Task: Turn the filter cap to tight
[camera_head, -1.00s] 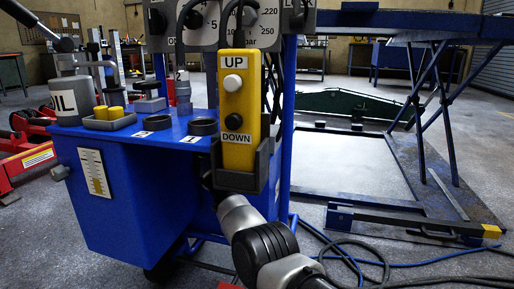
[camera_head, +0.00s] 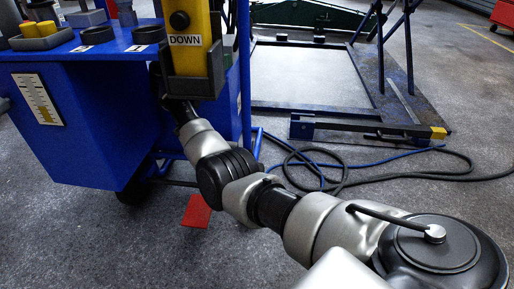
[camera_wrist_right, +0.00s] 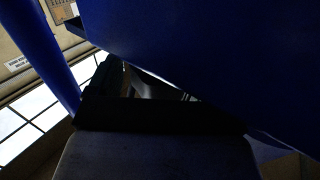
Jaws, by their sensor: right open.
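The blue tank unit (camera_head: 95,120) stands at the left of the head view, with a sight gauge (camera_head: 37,98) on its front. I cannot make out for certain which part is the filter cap. Two black round rings lie on the tank top, one at the left (camera_head: 97,35) and one closer to the pendant. My right arm reaches up behind the yellow pendant (camera_head: 188,35), which hides its gripper in the head view. In the right wrist view my right gripper (camera_wrist_right: 150,90) is dark and open, close under a blue surface, with nothing visible in its grip. My left gripper is out of view.
The pendant's black holder (camera_head: 192,85) and a blue post (camera_head: 245,70) stand close to my right arm. Hoses (camera_head: 330,165) lie on the floor right of the tank. A lift base frame (camera_head: 310,75) lies behind them. A red piece (camera_head: 196,212) is on the floor.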

